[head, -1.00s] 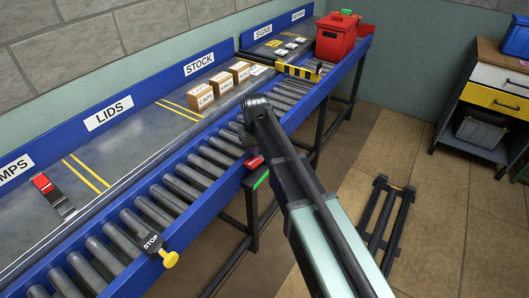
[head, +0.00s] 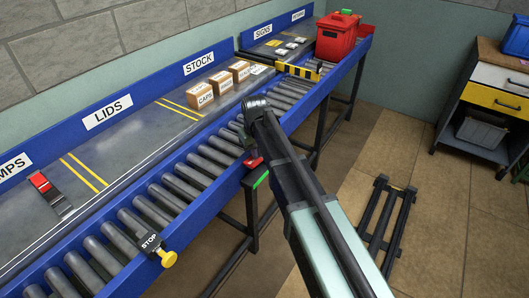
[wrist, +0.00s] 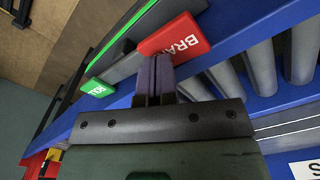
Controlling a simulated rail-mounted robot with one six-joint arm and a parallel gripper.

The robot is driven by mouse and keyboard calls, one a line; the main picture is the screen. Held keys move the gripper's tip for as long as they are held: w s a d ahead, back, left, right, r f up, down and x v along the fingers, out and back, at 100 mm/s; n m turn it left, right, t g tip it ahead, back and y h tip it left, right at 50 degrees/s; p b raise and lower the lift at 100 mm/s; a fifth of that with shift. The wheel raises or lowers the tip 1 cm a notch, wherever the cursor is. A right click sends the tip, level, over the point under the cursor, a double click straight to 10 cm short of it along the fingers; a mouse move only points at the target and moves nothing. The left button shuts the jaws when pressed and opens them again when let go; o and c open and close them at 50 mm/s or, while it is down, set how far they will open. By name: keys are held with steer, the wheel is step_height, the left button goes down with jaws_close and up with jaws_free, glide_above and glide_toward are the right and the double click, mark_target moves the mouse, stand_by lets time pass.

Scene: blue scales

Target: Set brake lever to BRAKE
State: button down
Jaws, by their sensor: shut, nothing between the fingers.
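The brake control sits on the outer side of the blue conveyor frame. In the wrist view it shows a red BRAKE plate (wrist: 174,36), partly covered by my fingers, and a green plate (wrist: 97,87) whose lettering seems to read ROLL. A grey bar (wrist: 122,68) lies between the two plates. In the head view the red plate (head: 253,163) shows just under my gripper. My gripper (wrist: 155,62) is shut and empty, its fingertips at the lower edge of the red plate. I cannot tell whether they touch it or where the lever handle itself stands.
Grey rollers (head: 180,188) line the blue frame (head: 206,205) beside my gripper. A STOP tag with a yellow knob (head: 168,258) is nearer, a red box (head: 336,38) at the far end. A dark rack (head: 386,220) lies on the floor to the right.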

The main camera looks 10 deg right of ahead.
steer(key=shift+f+b, duration=1.2)
steer(key=shift+f, duration=0.05)
stand_by(0.3)
step_height(320, 180, up, 7)
steer(key=p, duration=0.7)
steer(key=shift+r, duration=0.15)
steer(key=s+d+r+m+p, duration=0.1)
steer(key=s+d+r+p, duration=0.1)
steer(key=s, duration=0.5)
steer(key=s+d+r+m+p, duration=0.1)
steer(key=s+d+r+p, duration=0.1)
steer(key=s+d, duration=0.3)
steer(key=s+d+r+m+p, duration=0.2)
steer(key=s+d+r+p, duration=0.1)
steer(key=s, duration=0.7)
steer(key=shift+d, duration=0.75)
